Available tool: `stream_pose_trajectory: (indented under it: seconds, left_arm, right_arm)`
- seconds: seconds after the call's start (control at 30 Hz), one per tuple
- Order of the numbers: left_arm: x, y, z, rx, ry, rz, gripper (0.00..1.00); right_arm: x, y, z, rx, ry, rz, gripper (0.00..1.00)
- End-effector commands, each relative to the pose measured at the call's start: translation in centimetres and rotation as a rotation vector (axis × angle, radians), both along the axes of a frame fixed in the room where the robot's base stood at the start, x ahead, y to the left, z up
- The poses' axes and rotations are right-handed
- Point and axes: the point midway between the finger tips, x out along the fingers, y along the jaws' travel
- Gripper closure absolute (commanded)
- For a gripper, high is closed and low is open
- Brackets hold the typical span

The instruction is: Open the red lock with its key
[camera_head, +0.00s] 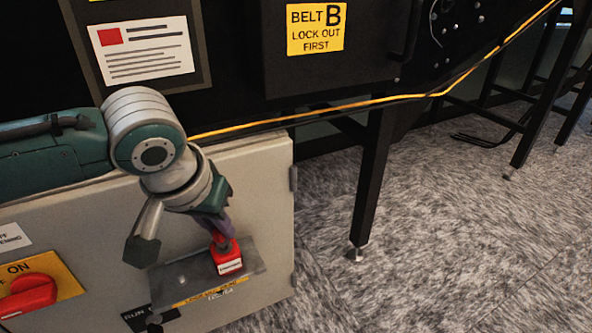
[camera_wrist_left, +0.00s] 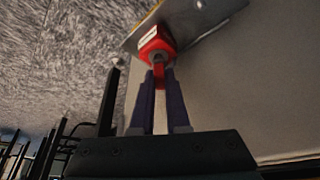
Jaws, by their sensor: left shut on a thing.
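The red lock (camera_head: 228,262), a small block with a white label, sits at a grey metal plate (camera_head: 188,276) on the front of a pale cabinet. My left gripper (camera_head: 219,232) reaches down to its top with purple fingers. In the left wrist view, the fingers (camera_wrist_left: 159,68) are closed together right against the red lock (camera_wrist_left: 153,42). A narrow red piece, which looks like the key (camera_wrist_left: 159,76), shows between the fingertips. The fingers hide how far the key is in the lock. My right gripper is out of view.
The cabinet (camera_head: 262,190) carries a red rotary switch (camera_head: 28,296) on a yellow plate at the lower left. A dark machine with a yellow Belt B sign (camera_head: 316,28) stands behind. Open carpet (camera_head: 450,230) lies to the right, beyond a black leg (camera_head: 372,185).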

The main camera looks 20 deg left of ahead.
Motion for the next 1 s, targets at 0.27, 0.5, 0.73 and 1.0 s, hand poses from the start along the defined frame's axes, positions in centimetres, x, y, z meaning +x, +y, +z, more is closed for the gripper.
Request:
stream_pose_trajectory:
  seconds: [0.27, 0.5, 0.73, 1.0]
  left_arm:
    - [0.0, 0.1, -0.3, 0.001, -0.002, -0.113, 1.0]
    - [0.0, 0.1, 0.3, 0.0, 0.002, -0.279, 1.0]
    - [0.1, 0.2, 0.1, -0.001, -0.002, -0.566, 1.0]
    - [0.1, 0.1, -0.2, -0.002, -0.001, -0.843, 1.0]
  right_arm:
    - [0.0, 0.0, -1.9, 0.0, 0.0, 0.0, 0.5]
    - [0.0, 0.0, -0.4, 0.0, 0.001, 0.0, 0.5]
    - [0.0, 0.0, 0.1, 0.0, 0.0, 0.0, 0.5]
    - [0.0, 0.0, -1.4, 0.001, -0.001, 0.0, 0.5]
